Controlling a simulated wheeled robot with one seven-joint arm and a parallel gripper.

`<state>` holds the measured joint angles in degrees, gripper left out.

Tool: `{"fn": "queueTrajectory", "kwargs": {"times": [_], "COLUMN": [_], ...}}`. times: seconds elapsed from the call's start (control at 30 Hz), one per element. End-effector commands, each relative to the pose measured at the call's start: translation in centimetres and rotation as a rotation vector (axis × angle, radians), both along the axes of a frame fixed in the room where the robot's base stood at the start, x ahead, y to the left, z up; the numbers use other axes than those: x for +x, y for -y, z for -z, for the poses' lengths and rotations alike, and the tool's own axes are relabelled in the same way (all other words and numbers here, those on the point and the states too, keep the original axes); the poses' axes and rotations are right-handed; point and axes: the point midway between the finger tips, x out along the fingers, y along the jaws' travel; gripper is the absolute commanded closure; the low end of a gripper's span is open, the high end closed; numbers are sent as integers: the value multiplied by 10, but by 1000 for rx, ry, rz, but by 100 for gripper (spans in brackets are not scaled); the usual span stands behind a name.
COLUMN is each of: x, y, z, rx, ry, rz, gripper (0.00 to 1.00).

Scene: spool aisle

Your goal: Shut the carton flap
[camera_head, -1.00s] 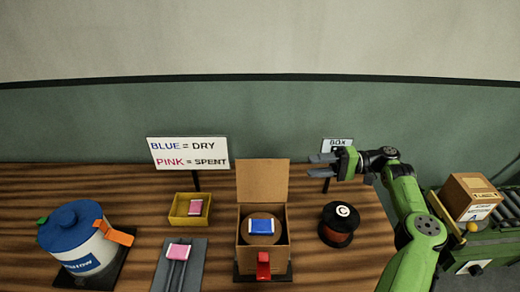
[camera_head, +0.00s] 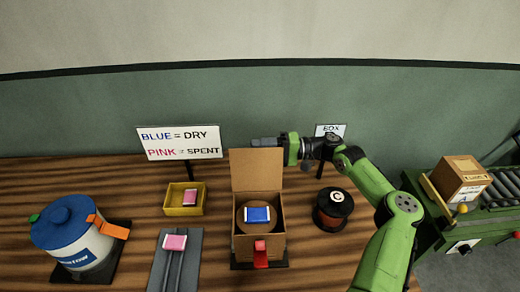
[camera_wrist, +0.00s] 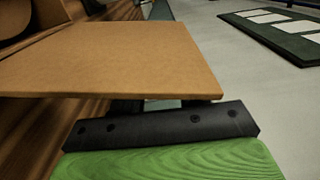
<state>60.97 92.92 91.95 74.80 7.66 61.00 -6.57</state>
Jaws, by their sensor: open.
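The carton (camera_head: 270,240) stands on the wooden table with its flap (camera_head: 257,170) raised upright at the back edge. Inside it a brown spool (camera_head: 242,222) lies with a blue-and-white packet (camera_head: 258,214) on top. A red piece (camera_head: 260,255) is on the carton's front. My gripper (camera_head: 265,143) is open and empty at the flap's top edge, partly behind it. In the wrist view the flap (camera_wrist: 120,58) fills the space just beyond the gripper's dark base and hides the fingers. I cannot tell whether they touch it.
A dark spool marked C (camera_head: 333,208) stands right of the carton. A yellow tray (camera_head: 171,211) with a pink packet, a grey mat (camera_head: 190,268) with another, and a blue-lidded tub (camera_head: 70,235) are left. A sign (camera_head: 180,142) stands behind; a conveyor (camera_head: 504,187) is far right.

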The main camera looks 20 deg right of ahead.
Motion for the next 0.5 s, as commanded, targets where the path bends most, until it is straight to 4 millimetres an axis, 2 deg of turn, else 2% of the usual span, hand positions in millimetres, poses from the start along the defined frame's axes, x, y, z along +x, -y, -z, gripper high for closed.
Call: {"fn": "queueTrajectory", "kwargs": {"times": [0.27, 0.5], "x": [1, 1], "y": [-4, -3], "z": [0, 1], "rx": [0, -1], "ry": [0, -1], "rz": [0, 0], "gripper": [58, 93]}}
